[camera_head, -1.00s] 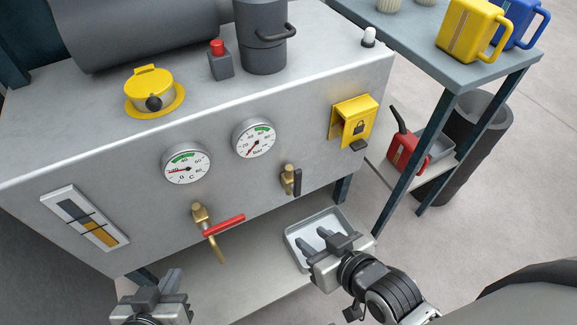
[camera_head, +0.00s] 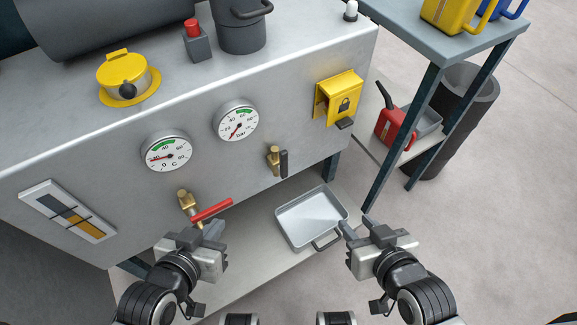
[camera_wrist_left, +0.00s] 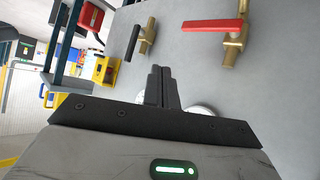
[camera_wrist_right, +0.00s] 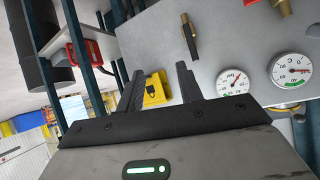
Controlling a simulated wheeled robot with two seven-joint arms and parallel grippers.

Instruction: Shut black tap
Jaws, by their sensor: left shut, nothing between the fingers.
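The black tap is a small brass valve (camera_head: 274,160) on the cabinet's front panel, below the pressure gauge. Its black lever (camera_head: 284,163) points downward, beside and roughly along the brass body. The lever also shows in the left wrist view (camera_wrist_left: 132,43) and the right wrist view (camera_wrist_right: 189,40). My left gripper (camera_head: 206,232) is shut and empty, below the red-handled tap and down-left of the black tap. My right gripper (camera_head: 357,225) is open and empty, right of the tray and down-right of the black tap. Neither gripper touches the tap.
A brass tap with a red lever (camera_head: 212,210) sticks out left of the black tap. A grey tray (camera_head: 283,228) lies on the low shelf below. A yellow lock box (camera_head: 338,97) juts from the panel on the right. A side table (camera_head: 450,48) stands right.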

